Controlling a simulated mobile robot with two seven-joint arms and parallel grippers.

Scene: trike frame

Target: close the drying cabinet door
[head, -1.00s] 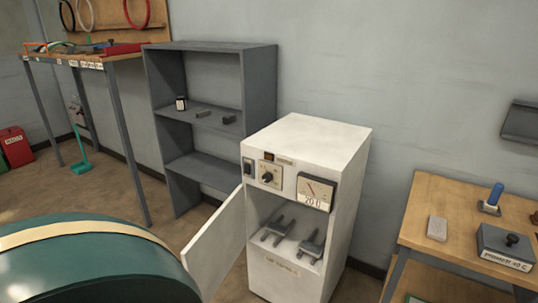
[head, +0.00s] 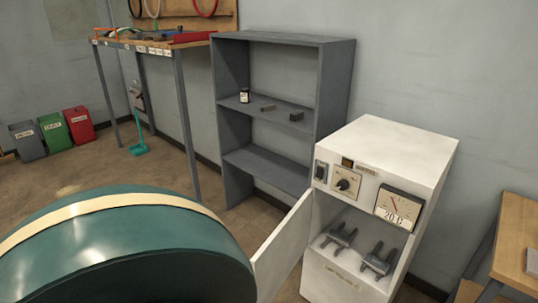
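The white drying cabinet (head: 405,150) stands against the wall at the right. Its door (head: 284,248) hangs open, swung out to the left from the cabinet's left edge. Inside, two dark grey clamp-like pieces (head: 339,236) sit on a ledge. A switch, a knob (head: 342,184) and a dial gauge (head: 398,206) are on the front panel above the opening. Neither of my grippers is in view.
A large green rounded body with a cream band (head: 110,245) fills the lower left, close to the door's outer edge. A grey shelf unit (head: 235,120) stands behind the cabinet. A wooden table (head: 515,245) is at the right. Open floor (head: 100,180) lies at the left.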

